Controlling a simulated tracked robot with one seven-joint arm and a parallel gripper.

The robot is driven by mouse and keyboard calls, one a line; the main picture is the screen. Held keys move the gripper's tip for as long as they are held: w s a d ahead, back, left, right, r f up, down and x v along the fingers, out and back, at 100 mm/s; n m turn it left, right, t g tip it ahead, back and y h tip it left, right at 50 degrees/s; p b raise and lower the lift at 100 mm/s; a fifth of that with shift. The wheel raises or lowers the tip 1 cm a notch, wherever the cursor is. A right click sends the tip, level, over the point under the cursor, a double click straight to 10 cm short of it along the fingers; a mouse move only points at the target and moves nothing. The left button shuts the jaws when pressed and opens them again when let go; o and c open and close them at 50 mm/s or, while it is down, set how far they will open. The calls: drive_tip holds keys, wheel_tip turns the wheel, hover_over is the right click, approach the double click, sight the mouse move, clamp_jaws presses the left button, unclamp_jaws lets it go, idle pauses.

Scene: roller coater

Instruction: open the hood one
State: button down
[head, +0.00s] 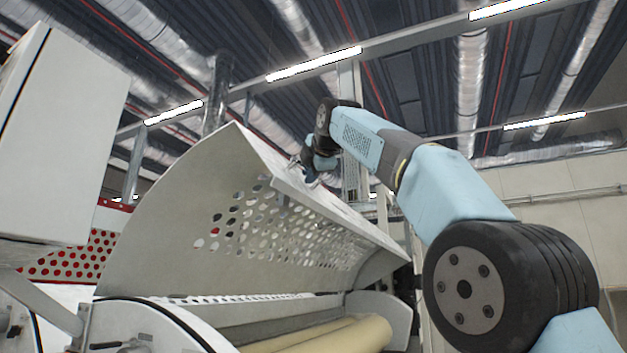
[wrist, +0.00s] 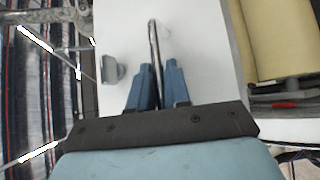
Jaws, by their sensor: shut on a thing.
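The hood (head: 165,225) is a large white curved cover with a perforated panel. In the head view it stands tilted up over the machine, with a wide gap below its front edge. My gripper (head: 308,168) is at the hood's upper edge, small and partly hidden by my arm. In the wrist view, the blue fingers of my gripper (wrist: 157,85) are closed around a thin metal handle bar (wrist: 154,45). The bar stands out from the hood's white face (wrist: 195,40). A small grey fitting (wrist: 112,70) sits to its left.
Cream rollers (head: 335,337) lie in the machine below the raised hood. A white cabinet (head: 65,130) stands close at the left. A red perforated panel (head: 80,258) shows behind it. Ceiling lights (head: 315,64) and ducts are overhead.

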drive_tip(key=shift+a+r, duration=0.15)
drive_tip(key=shift+a, duration=0.1)
idle(0.3)
drive_tip(key=c, duration=1.2)
unclamp_jaws()
drive_tip(key=shift+d, duration=0.1)
drive_tip(key=v, duration=1.3)
drive_tip(key=shift+s, duration=0.35)
